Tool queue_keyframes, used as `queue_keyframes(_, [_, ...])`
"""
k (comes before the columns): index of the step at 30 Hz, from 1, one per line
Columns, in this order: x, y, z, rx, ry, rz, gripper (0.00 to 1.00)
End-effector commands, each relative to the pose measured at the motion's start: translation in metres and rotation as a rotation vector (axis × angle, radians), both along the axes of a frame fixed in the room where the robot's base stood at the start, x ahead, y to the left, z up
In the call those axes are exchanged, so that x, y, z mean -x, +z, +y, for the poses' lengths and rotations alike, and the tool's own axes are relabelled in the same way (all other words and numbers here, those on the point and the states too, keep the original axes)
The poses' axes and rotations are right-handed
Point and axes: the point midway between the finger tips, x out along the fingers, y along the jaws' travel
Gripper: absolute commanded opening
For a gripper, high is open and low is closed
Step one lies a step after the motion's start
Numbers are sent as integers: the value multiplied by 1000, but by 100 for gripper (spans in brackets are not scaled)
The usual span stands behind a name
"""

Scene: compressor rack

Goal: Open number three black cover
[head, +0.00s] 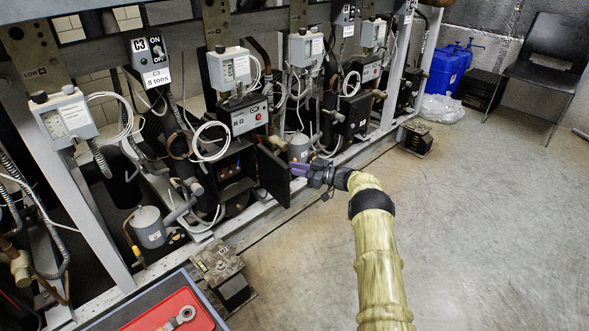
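The black cover (272,176) stands swung open as an upright panel on the right side of a dark box on the compressor rack. The box interior (232,172) is exposed, with small coloured parts inside.
Gauge boxes (229,68), hanging cables and pipes crowd the rack around the cover. A metal-topped block (217,262) and a red tray (172,318) are at lower left. A blue container (448,70) and a black chair (545,58) stand at the back right. The concrete floor at right is clear.

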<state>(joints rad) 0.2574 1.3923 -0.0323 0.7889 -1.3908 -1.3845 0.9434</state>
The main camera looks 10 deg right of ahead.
Motion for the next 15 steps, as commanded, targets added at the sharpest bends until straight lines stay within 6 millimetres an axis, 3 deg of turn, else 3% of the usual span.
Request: queue_keyframes(15, [46,0,-80,3,0,7,29])
